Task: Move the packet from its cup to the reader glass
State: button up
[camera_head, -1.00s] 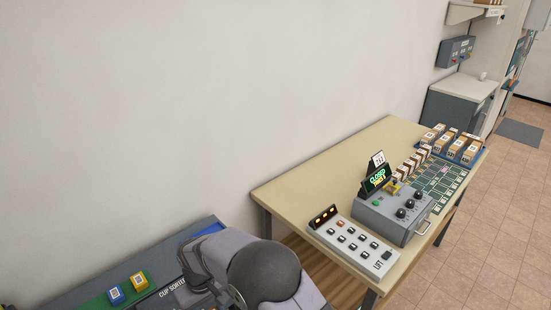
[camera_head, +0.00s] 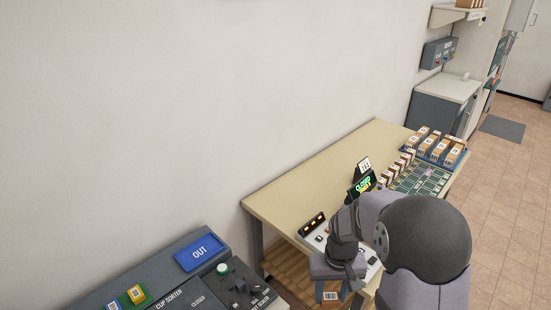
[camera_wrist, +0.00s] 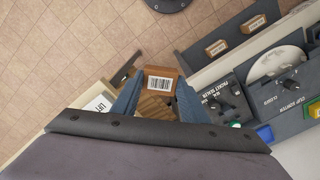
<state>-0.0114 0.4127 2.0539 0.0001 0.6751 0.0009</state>
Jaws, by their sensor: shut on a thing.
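My gripper (camera_wrist: 160,84) is shut on a brown packet (camera_wrist: 159,71) with a white barcode label facing the wrist camera. Its two blue fingers press the packet's sides. In the head view the gripper (camera_head: 328,287) hangs at the table's near edge, with the packet (camera_head: 330,296) low in it. Two other brown labelled packets, one (camera_wrist: 217,48) and another (camera_wrist: 253,24), sit in the grey unit at upper right of the wrist view. I cannot pick out the reader glass for certain in either view.
The cup sorter (camera_head: 165,290), with its blue OUT panel (camera_head: 201,253), stands at lower left. The beige table (camera_head: 300,190) carries a button panel, partly behind my arm, a lit sign (camera_head: 362,185) and a blue tray of packets (camera_head: 462,158). Its left part is bare.

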jog(key=shift+s+d+r, duration=0.1)
jog(key=shift+s+d, duration=0.05)
jog(key=shift+d, duration=0.1)
jog(key=shift+a, duration=0.45)
jog(key=s+a+f+n+b, duration=0.1)
jog(key=s+a+f+n, duration=0.1)
jog(key=a, duration=0.8)
jog(key=s+a+f+n+b, duration=0.2)
jog(key=a+f, duration=0.5)
jog(key=a, duration=0.4)
jog(key=s+a+f+n+b, duration=0.1)
jog(key=s+a+f+n, duration=0.2)
jog(key=a, duration=0.8)
jog(key=shift+s+a+f+n, duration=0.1)
jog(key=shift+s+f+n, duration=0.1)
jog(key=shift+f+n, duration=0.4)
jog(key=shift+s+f+n, duration=0.2)
jog(key=shift+f+n, duration=0.25)
jog(key=shift+n, duration=0.15)
jog(key=w+a+r, duration=0.3)
jog(key=w+a, duration=0.1)
jog(key=shift+a+r+m, duration=0.15)
jog(key=shift+r+m, duration=0.1)
jog(key=shift+m, duration=0.05)
jog(key=shift+f, duration=0.1)
